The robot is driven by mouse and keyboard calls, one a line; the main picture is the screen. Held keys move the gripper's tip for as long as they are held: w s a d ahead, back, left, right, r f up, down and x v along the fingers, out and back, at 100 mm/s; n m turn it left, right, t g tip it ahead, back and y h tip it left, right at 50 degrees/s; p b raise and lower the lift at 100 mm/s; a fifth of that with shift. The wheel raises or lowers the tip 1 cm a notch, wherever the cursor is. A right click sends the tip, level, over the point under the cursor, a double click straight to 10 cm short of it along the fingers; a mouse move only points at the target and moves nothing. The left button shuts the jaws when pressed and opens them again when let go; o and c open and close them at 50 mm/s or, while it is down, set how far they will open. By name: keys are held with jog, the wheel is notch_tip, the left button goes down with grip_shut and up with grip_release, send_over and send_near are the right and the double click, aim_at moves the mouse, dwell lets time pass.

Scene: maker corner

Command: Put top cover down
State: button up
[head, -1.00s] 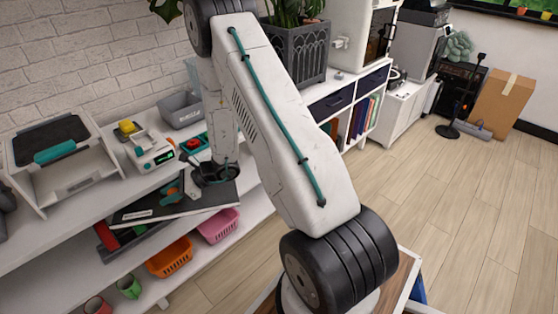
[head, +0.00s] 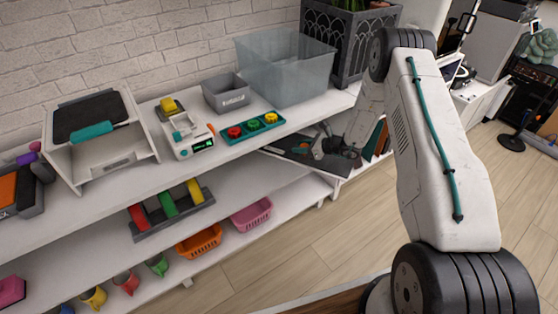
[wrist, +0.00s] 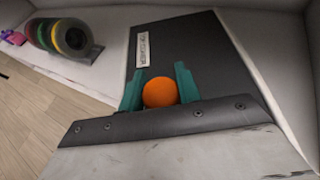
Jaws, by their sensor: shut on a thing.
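The top cover appears to be a flat dark panel with pale edges (head: 331,166), with an orange round knob (wrist: 160,93) and a small pale label plate. It also shows in the wrist view (wrist: 196,48). My gripper (wrist: 158,84), with teal fingers, is shut on the knob, one finger on each side. In the head view my gripper and the cover are at the right part of the white shelf unit, right of the teal tray. My arm hides part of the cover there. I cannot tell whether the cover touches the shelf.
The shelf top holds a dark-lidded white machine (head: 92,132), a small device (head: 188,137), a teal tray (head: 252,127) with coloured knobs, a grey bin (head: 226,93) and a clear bin (head: 285,66). A spool rack (head: 170,209) and baskets stand lower.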

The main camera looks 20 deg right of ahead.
jog(key=shift+m+t+h, duration=0.5)
jog(key=shift+m, duration=0.2)
jog(key=w+d+f, duration=0.1)
jog(key=w+f, duration=0.1)
jog(key=w+d+f, duration=0.1)
jog(key=w+f, duration=0.2)
jog(key=w+d+f, duration=0.2)
jog(key=w+f, duration=0.1)
jog(key=shift+d, duration=0.1)
jog(key=shift+w+f, duration=0.1)
jog(key=shift+w, duration=0.15)
jog(key=w+a, duration=0.1)
jog(key=a, duration=0.4)
jog(key=w+a+f, duration=0.1)
jog(key=a, duration=0.3)
jog(key=w+a, duration=0.1)
jog(key=a, duration=0.4)
jog(key=shift+w+a+f, duration=0.2)
jog(key=shift+a, duration=0.15)
jog(key=f, duration=0.3)
jog(key=shift+a+f, duration=0.3)
grip_shut()
jog(key=o, duration=1.2)
grip_release()
jog(key=v, duration=1.2)
